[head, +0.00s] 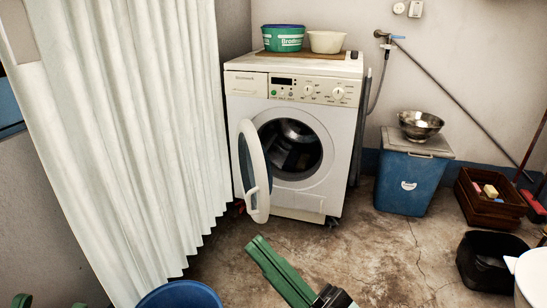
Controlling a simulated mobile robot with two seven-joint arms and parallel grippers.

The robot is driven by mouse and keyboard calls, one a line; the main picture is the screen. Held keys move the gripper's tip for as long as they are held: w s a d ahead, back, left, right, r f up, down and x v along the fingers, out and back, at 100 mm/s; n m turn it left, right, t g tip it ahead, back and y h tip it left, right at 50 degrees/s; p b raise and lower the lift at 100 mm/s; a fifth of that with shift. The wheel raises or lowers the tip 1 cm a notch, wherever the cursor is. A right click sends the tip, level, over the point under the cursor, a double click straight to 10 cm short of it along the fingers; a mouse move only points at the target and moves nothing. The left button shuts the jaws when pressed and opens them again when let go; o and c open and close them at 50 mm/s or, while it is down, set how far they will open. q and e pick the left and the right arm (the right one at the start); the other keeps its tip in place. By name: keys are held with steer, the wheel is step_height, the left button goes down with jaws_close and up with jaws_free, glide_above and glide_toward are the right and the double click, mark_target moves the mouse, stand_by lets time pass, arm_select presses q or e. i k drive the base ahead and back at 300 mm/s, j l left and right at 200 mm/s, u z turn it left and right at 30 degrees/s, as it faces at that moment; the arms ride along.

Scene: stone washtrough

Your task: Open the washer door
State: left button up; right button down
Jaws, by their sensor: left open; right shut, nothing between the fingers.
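The white washing machine (235,110) stands against the back wall in the head view. Its round door (256,172) is swung open on its left side, standing out towards me and to the left. The door's white rim and handle (251,191) show, and the dark drum opening (289,148) is exposed. My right gripper (258,246) is shut and empty, in front of and below the door, apart from it. My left gripper (49,303) is open at the bottom left edge, with only its two green fingertips showing, far from the washer.
A white curtain (130,130) hangs left of the washer. A blue tub (180,295) stands at the bottom. A blue bin (404,180), a brown crate (490,208) and a black basin (488,262) stand at the right.

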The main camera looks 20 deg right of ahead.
mark_target(254, 168)
steer(key=i+l, duration=0.2)
steer(key=l, duration=0.15)
steer(key=i+l+u, duration=0.1)
steer(key=l, duration=0.25)
steer(key=i+l+u, duration=0.1)
steer(key=i+l, duration=0.4)
steer(key=l, duration=0.2)
steer(key=i+l+u, duration=0.1)
steer(key=l, duration=0.25)
steer(key=i+l, duration=0.2)
steer(key=l, duration=0.2)
steer(key=i+l+u, duration=0.15)
steer(key=l, duration=0.25)
